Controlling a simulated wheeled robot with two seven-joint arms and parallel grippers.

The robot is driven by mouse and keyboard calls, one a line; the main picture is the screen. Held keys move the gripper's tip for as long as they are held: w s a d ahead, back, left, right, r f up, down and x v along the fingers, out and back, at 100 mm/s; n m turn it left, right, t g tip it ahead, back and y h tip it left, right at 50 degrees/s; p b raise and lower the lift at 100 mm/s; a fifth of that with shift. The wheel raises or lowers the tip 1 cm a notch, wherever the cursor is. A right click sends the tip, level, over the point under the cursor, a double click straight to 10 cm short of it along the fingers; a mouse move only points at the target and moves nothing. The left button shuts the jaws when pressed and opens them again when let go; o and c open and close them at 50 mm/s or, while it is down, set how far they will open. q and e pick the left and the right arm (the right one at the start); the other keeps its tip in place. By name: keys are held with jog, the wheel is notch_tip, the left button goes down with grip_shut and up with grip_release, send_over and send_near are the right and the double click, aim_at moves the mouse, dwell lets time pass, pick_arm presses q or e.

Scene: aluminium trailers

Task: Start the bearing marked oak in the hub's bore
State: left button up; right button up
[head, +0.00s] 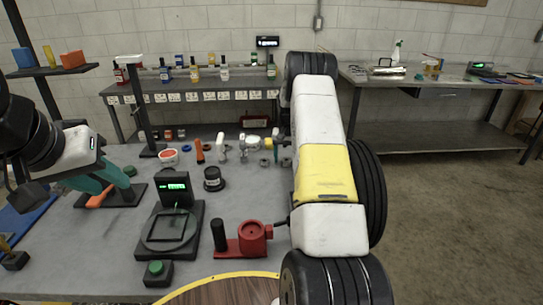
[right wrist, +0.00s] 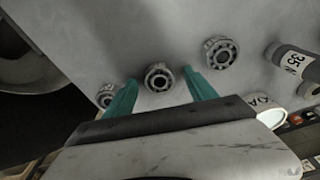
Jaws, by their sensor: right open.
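Three small steel bearings lie on the grey table in the right wrist view: a middle one (right wrist: 160,78), one to its right (right wrist: 221,52) and one at the left (right wrist: 106,95), partly behind a finger. No marking is readable on them. My right gripper (right wrist: 160,76) is open, its teal fingers either side of the middle bearing; contact cannot be told. A red fixture with a round cup (head: 252,237), possibly the hub, stands at the table's front. My left gripper (head: 103,180) is over the table's left side, its opening unclear.
A grey cylinder labelled 35 (right wrist: 292,63) and a white label (right wrist: 264,103), its letters partly hidden, are right of the bearings. A black stand with a green display (head: 175,190) and a black weight (head: 213,179) stand on the table. Shelves with bottles (head: 194,73) are behind.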

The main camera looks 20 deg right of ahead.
jog(key=c, duration=1.4)
grip_shut()
jog(key=shift+r, duration=0.1)
